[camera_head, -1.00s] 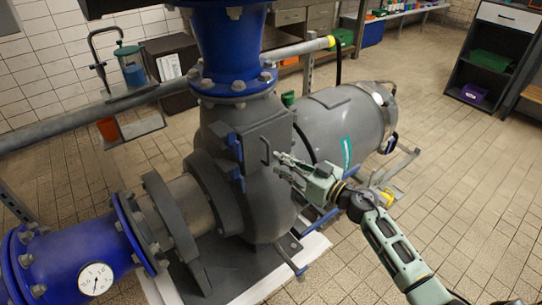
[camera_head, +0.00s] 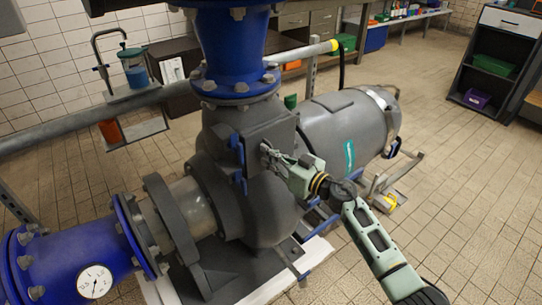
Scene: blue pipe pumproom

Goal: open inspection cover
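The inspection cover (camera_head: 257,133) is a dark grey plate on the side of the grey pump casing. Blue hinges (camera_head: 238,160) run along its left edge. It looks closed against the casing. My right gripper (camera_head: 266,150) is at the right part of the cover, where its small bar handle is. The fingers overlap the handle and mostly hide it. Whether they are shut on it is too small to tell. My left gripper is out of view.
The grey motor (camera_head: 345,125) lies behind my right gripper. A blue pipe (camera_head: 232,45) rises above the pump, and a blue flanged pipe with a gauge (camera_head: 95,282) is at lower left. The tiled floor at right is open, with a dark shelf (camera_head: 495,60) beyond.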

